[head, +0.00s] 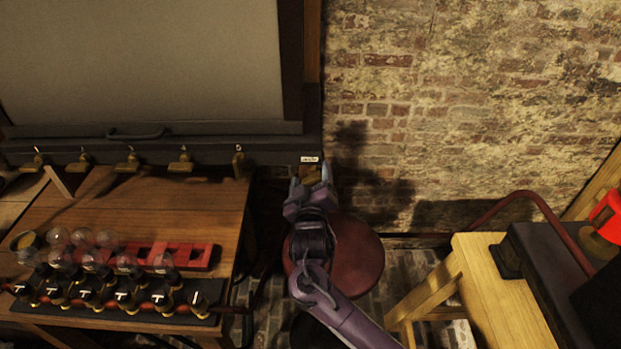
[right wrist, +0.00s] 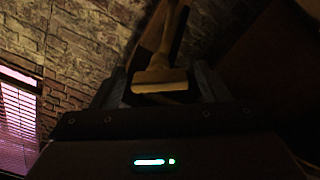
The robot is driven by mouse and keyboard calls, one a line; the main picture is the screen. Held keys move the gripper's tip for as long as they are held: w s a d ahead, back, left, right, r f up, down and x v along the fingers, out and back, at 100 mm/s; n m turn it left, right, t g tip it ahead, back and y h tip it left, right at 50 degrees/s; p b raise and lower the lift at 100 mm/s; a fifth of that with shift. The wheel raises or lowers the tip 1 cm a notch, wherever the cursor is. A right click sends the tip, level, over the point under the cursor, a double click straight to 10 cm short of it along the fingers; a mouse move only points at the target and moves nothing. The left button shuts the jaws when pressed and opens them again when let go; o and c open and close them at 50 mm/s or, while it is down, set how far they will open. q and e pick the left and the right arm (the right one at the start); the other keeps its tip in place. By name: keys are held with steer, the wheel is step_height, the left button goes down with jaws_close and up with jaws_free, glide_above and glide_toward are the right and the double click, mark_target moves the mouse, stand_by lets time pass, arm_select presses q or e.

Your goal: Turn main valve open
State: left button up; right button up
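The main valve shows as a brass handle (head: 312,174) just under a small white label (head: 310,159) at the right end of the dark ledge. In the right wrist view it is a brass bar-ended handle (right wrist: 160,80). My right gripper (head: 311,182) is raised to it, with the fingers on either side. In the right wrist view the right gripper (right wrist: 161,88) is open, with a gap showing between each finger and the handle. The label is too small to read. The valve's body is mostly hidden behind my gripper. My left gripper is not in view.
Several smaller brass taps (head: 131,160) line the ledge to the left. A wooden table (head: 200,215) below holds glass bulbs, a red rack (head: 190,255) and a row of black knobs. A round red stool (head: 357,257) stands below my right arm, a wooden stand (head: 480,275) at right.

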steer(key=shift+s+f, duration=0.15)
steer(key=shift+s, duration=0.4)
steer(key=s+b, duration=0.1)
steer(key=s, duration=0.5)
steer(key=shift+s+b, duration=0.35)
